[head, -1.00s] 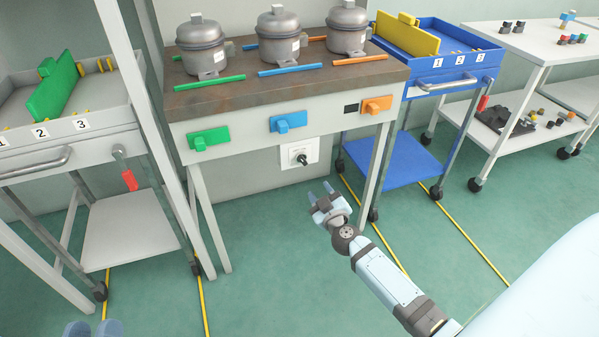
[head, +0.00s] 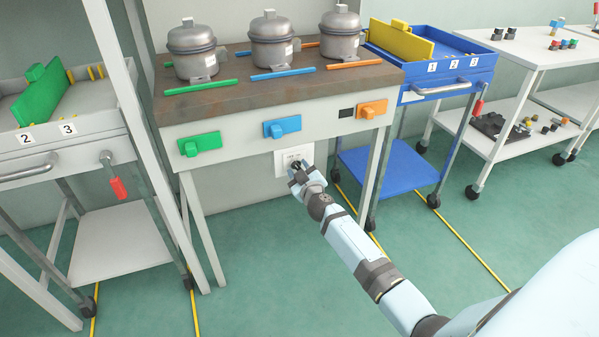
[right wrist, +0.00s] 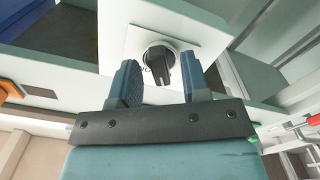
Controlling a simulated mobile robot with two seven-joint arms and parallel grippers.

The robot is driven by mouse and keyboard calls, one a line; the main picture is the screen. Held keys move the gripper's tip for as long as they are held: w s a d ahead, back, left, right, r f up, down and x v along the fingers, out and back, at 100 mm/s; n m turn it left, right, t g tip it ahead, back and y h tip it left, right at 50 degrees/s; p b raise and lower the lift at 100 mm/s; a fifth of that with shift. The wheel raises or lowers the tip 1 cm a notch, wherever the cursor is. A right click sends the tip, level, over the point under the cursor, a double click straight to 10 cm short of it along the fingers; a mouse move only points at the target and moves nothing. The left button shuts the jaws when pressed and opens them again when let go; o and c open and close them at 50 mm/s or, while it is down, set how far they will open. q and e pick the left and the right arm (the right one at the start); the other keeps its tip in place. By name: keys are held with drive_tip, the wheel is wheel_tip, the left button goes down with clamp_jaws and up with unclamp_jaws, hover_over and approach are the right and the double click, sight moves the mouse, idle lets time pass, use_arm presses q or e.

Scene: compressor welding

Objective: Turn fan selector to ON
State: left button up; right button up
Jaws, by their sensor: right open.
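The fan selector is a black rotary knob (right wrist: 159,62) on a white square plate (right wrist: 185,28), which also shows under the workbench front in the head view (head: 283,160). In the right wrist view the knob lies between the two blue fingers of my right gripper (right wrist: 160,80), which is open with a gap on each side. In the head view my right gripper (head: 299,176) is at the plate and hides most of the knob. My left gripper is not in view.
The workbench (head: 250,103) carries several grey compressors (head: 191,50). Green, blue and orange blocks sit on its front panel, the blue one (head: 282,126) above the selector. A blue cart (head: 385,160) stands to the right, a grey cart (head: 100,225) to the left.

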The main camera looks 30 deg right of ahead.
clamp_jaws()
